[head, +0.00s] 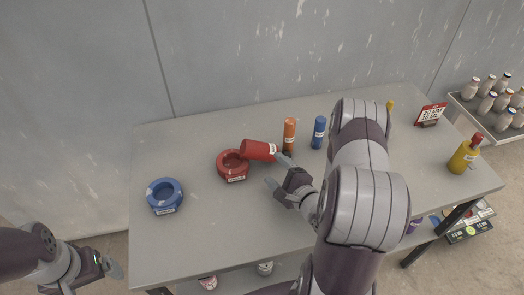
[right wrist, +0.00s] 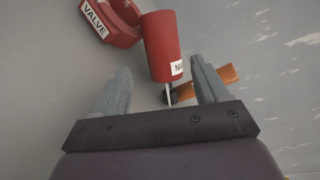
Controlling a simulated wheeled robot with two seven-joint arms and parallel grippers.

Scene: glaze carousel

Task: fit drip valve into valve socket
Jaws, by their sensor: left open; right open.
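The valve socket (head: 232,165) is a red ring on the table; its label reads VALVE in the right wrist view (right wrist: 122,27). A red cylinder (head: 258,150) with a partly hidden label starting "NI" and a thin metal pin at one end is beside the socket, tilted in the head view. I cannot tell whether it is the drip valve. In the right wrist view the red cylinder (right wrist: 161,48) is ahead of and between my open right fingers, which are apart from it. My right gripper (head: 278,171) is open. My left gripper (head: 108,268) is open and empty, off the table's front left.
A blue ring (head: 165,194) sits at the left. An orange cylinder (head: 289,134) and a blue cylinder (head: 319,132) stand behind my right gripper. A yellow bottle (head: 463,157) and a red sign (head: 430,114) stand at the right. The table's front left (head: 215,235) is clear.

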